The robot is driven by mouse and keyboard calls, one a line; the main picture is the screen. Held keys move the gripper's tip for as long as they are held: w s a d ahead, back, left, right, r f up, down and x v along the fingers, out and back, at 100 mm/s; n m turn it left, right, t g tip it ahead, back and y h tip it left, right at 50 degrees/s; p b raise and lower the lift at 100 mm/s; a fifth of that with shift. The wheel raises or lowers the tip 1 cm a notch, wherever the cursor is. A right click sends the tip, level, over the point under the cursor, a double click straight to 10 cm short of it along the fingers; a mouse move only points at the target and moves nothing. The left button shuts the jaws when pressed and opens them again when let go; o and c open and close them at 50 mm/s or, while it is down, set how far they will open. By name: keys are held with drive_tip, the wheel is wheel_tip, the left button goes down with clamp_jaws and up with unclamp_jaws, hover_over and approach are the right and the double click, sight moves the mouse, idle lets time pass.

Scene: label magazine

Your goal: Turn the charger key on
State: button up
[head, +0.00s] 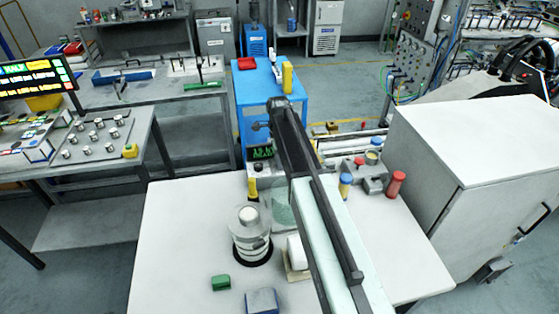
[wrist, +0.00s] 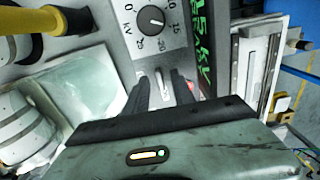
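The charger (head: 260,153) is a grey box with a green lit display at the far edge of the white table, partly hidden by my arm in the head view. In the wrist view its grey panel (wrist: 118,38) shows a black dial knob (wrist: 152,17) with kV numbers. Below the knob is the small silver key (wrist: 160,84), roughly in line with my fingers. My gripper (wrist: 162,84) is open, with one dark finger on each side of the key. Narrow gaps seem to show; contact cannot be told. In the head view my gripper cannot be made out.
A yellow-handled tool (head: 252,188) and a grey-white cylindrical piece (head: 250,240) stand left of my arm. A green block (head: 220,283) and a blue box (head: 262,301) lie nearer. A red bottle (head: 396,183) stands right, beside a large white cabinet (head: 455,130). The table's left front is clear.

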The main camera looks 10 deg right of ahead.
wheel_tip(320, 180, up, 8)
drive_tip(key=p, duration=0.7)
drive_tip(key=shift+p, duration=0.35)
drive_tip(key=shift+f, duration=0.15)
